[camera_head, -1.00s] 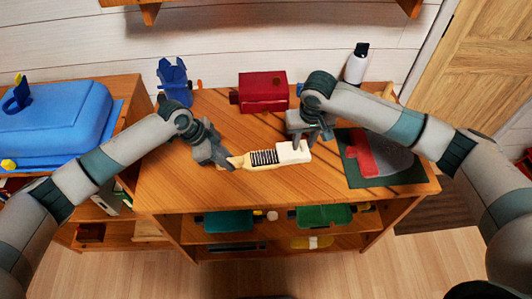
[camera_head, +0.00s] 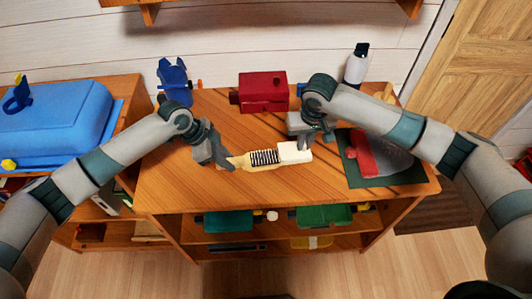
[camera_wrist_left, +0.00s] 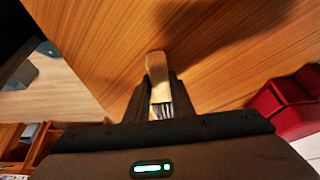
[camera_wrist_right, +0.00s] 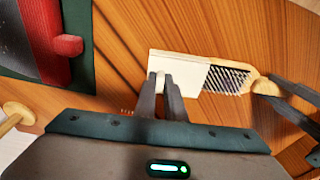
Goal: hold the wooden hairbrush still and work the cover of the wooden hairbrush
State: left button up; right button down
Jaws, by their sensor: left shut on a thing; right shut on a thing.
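The wooden hairbrush (camera_head: 243,161) lies on the wooden table, its handle pointing left and its dark bristles (camera_head: 264,157) showing. A white cover (camera_head: 294,153) sits over the right end of its head. My left gripper (camera_head: 228,163) is shut on the handle, which shows between its fingers in the left wrist view (camera_wrist_left: 157,66). My right gripper (camera_head: 308,148) is shut on the outer end of the cover; the cover (camera_wrist_right: 190,72) fills the middle of the right wrist view. Bristles are bare between cover and handle. How far the cover reaches over the hidden bristles cannot be seen.
A red box (camera_head: 263,92) and a blue object (camera_head: 173,78) stand behind the brush. A dark green mat (camera_head: 352,178) with a red and grey item lies to the right. A white bottle (camera_head: 356,65) stands at the back right. The table front is clear.

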jog(key=shift+d, duration=0.25)
jog(key=c, duration=1.8)
grip_release()
jog(key=shift+s+r, duration=0.2)
jog(key=shift+r, duration=1.2)
jog(key=shift+s+r, duration=0.2)
jog(key=shift+r, duration=1.35)
jog(key=shift+c, duration=0.2)
